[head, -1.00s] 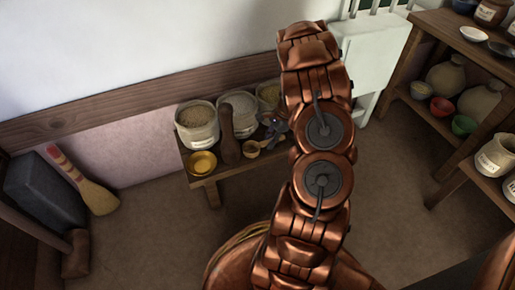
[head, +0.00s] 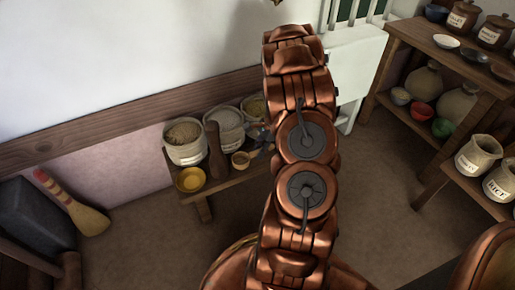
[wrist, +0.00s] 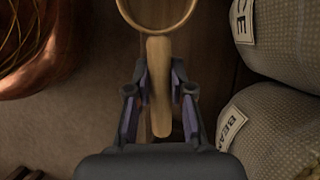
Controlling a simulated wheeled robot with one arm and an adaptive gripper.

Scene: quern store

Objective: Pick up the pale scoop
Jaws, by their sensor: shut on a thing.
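The pale scoop (head: 240,160) is a small wooden cup with a handle, at the low bench in the head view. In the wrist view its round bowl (wrist: 158,12) is at the top edge, partly cut off, and its handle runs down between my fingers. My gripper (wrist: 156,80) is shut on the handle, with one dark finger on each side. In the head view my gripper (head: 257,138) is small and partly hidden behind my arm. I cannot tell whether the scoop touches the bench.
Several filled sacks (head: 186,151) stand behind on the bench (head: 228,182). A brown upright pestle-like piece (head: 215,151) and a yellow bowl (head: 189,179) are left of the scoop. A shelf unit (head: 405,118) with jars and bowls stands right. Floor between is clear.

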